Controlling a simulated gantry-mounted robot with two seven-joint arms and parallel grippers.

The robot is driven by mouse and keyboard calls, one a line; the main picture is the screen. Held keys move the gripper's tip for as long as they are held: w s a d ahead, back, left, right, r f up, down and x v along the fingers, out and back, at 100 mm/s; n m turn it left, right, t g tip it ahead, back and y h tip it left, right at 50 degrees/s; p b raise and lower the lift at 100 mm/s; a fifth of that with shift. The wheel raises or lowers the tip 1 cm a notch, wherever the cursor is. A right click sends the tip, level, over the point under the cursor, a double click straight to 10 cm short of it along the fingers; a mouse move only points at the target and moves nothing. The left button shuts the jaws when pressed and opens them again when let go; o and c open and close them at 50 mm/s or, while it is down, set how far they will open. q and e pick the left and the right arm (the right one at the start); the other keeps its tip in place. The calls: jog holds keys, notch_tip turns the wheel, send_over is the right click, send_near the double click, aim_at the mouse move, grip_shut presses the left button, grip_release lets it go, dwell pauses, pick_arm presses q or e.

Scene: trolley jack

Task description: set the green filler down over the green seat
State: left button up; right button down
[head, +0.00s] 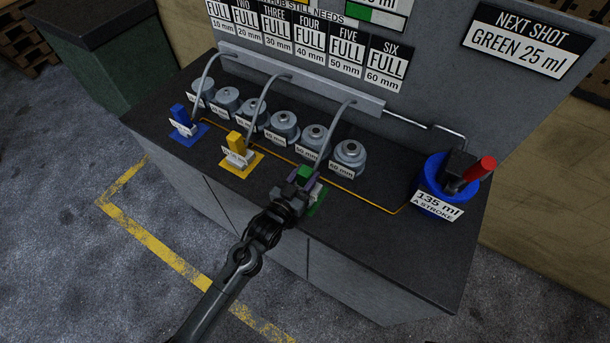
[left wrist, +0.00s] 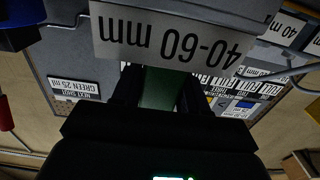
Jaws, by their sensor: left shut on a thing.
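The green filler (head: 304,172) is a small upright green block, partly hidden by my left gripper (head: 298,184) in the head view. My left gripper is shut on it, at the front middle of the bench. In the left wrist view the green block (left wrist: 160,92) shows between the two dark fingers, beside a white label reading 40-60 mm, upside down. The green seat (head: 318,206) is a flat green plate on the bench top, partly covered by gripper and filler. I cannot tell whether the filler touches the seat. My right gripper is not in view.
A blue filler (head: 181,114) and a yellow filler (head: 237,143) stand on their plates to the left. Several labelled metal cylinders (head: 285,127) line up behind. A blue pump with a red handle (head: 480,168) stands right.

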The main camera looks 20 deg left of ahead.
pick_arm(q)
jog(key=shift+f, duration=0.2)
jog(key=o, duration=1.2)
jog(key=shift+w, duration=0.1)
jog(key=shift+o, duration=0.3)
jog(key=shift+f, duration=0.35)
jog(key=shift+s+a+r, duration=0.1)
jog(key=shift+s+a, duration=0.05)
jog(key=shift+s, duration=0.55)
jog(key=s+a, duration=0.1)
jog(key=s, duration=0.8)
jog(key=shift+s+a+p, duration=0.2)
jog(key=shift+a+p, duration=0.1)
jog(key=shift+p, duration=0.15)
